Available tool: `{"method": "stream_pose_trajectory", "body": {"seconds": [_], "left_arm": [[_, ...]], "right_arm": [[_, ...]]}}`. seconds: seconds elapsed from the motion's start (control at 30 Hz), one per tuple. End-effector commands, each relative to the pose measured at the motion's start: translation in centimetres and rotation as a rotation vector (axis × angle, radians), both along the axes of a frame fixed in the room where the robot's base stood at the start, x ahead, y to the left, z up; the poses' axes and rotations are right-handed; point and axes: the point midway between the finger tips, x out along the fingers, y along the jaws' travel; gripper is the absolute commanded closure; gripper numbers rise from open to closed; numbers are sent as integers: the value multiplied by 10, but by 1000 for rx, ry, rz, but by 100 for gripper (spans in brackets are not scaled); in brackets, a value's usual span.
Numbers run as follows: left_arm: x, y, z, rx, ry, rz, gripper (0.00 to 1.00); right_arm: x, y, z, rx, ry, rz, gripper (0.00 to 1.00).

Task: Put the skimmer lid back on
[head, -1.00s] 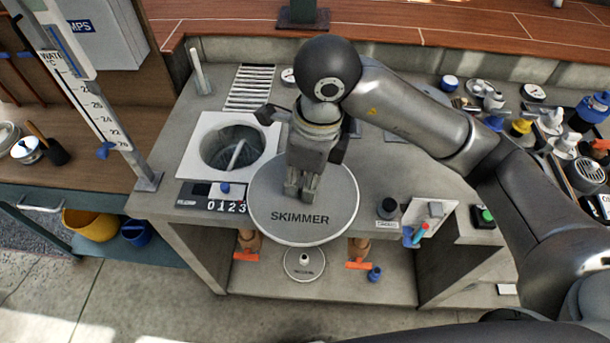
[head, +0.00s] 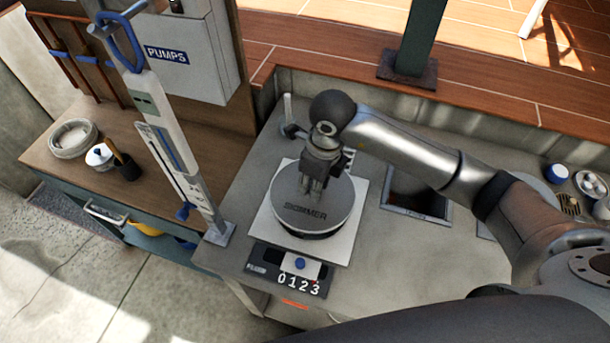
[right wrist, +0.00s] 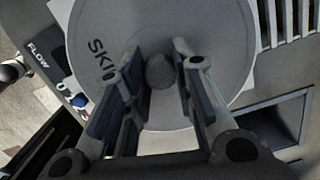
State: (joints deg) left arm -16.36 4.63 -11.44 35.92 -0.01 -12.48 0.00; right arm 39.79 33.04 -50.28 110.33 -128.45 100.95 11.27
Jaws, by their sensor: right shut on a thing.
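The round grey skimmer lid (head: 322,215), marked SKIMMER, is over the opening in the white square skimmer plate (head: 264,228). A dark gap shows below its near edge in the head view, so it looks slightly raised there; I cannot tell if any edge touches the plate. My right gripper (head: 311,190) points down and is shut on the lid at its middle. In the right wrist view the lid (right wrist: 215,75) fills the centre, with its round knob (right wrist: 160,71) between the fingers (right wrist: 158,78). The opening is mostly hidden. My left gripper is not in view.
A flow panel (head: 258,258) with numbers and a blue knob lies just in front of the plate. A post with a scale (head: 170,150) stands to the left. A dark rectangular recess (head: 415,193) is to the right. Small items sit at the far right.

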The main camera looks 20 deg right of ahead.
Motion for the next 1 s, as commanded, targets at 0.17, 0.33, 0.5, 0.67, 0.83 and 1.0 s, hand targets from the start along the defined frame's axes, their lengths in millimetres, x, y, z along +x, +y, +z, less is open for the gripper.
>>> {"method": "stream_pose_trajectory", "body": {"seconds": [0.17,0.33,0.5,0.67,0.83,1.0], "left_arm": [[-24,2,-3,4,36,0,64],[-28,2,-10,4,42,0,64],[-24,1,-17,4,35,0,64],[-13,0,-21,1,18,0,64],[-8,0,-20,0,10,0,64],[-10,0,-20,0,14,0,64]], "right_arm": [[0,-2,-6,-2,0,-4,100],[0,-2,-17,-2,0,-3,100],[0,-2,-30,-2,0,-3,100],[0,-2,-39,-2,-1,-4,100],[1,-2,-39,-2,-2,-3,100],[0,-2,-39,-2,-2,-3,100]]}}
